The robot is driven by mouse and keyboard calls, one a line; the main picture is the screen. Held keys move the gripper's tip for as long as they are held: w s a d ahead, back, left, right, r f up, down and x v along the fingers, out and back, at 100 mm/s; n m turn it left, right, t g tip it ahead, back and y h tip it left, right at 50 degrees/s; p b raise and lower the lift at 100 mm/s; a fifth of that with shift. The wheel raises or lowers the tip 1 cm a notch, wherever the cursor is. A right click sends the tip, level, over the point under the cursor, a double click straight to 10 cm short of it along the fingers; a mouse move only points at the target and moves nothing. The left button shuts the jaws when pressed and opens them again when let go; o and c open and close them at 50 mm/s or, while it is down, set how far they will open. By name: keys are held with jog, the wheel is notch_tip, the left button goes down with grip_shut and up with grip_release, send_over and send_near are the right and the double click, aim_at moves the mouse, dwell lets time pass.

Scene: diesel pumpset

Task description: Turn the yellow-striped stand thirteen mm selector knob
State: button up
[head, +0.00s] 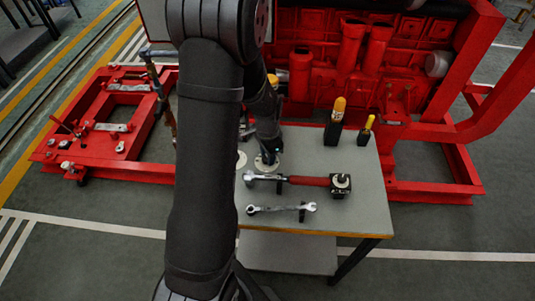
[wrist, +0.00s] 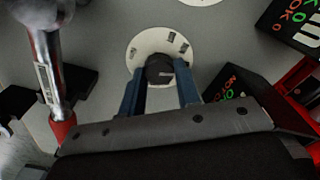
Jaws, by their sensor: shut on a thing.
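A dark round selector knob (wrist: 160,70) stands on a white round dial (wrist: 146,43) with several small dark marks, in the upper middle of the wrist view. The two blue fingers of my gripper (wrist: 161,78) reach either side of the knob and are shut on it. In the head view my gripper (head: 267,153) points down over a white dial (head: 261,168) on the grey table; the knob there is hidden by the gripper. I cannot make out a yellow stripe by this knob or the knob's pointing direction.
A red-handled torque wrench (head: 306,180) and a silver spanner (head: 283,208) lie in front on the table (head: 345,221). Two black holders with yellow-topped tools (head: 335,122) (head: 366,132) stand at right. A second white disc (head: 241,158) is at left. The red engine frame (head: 430,170) stands behind.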

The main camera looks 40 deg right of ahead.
jog(key=shift+n, duration=0.4)
jog(key=n, duration=0.5)
jog(key=shift+w+n, duration=0.1)
jog(key=shift+n, duration=0.3)
jog(key=n, duration=0.3)
jog(key=shift+n, duration=2)
jog(key=o, duration=1)
jog(key=shift+r, duration=0.15)
notch_tip(320, 180, up, 17)
jog(key=shift+a+r, duration=0.1)
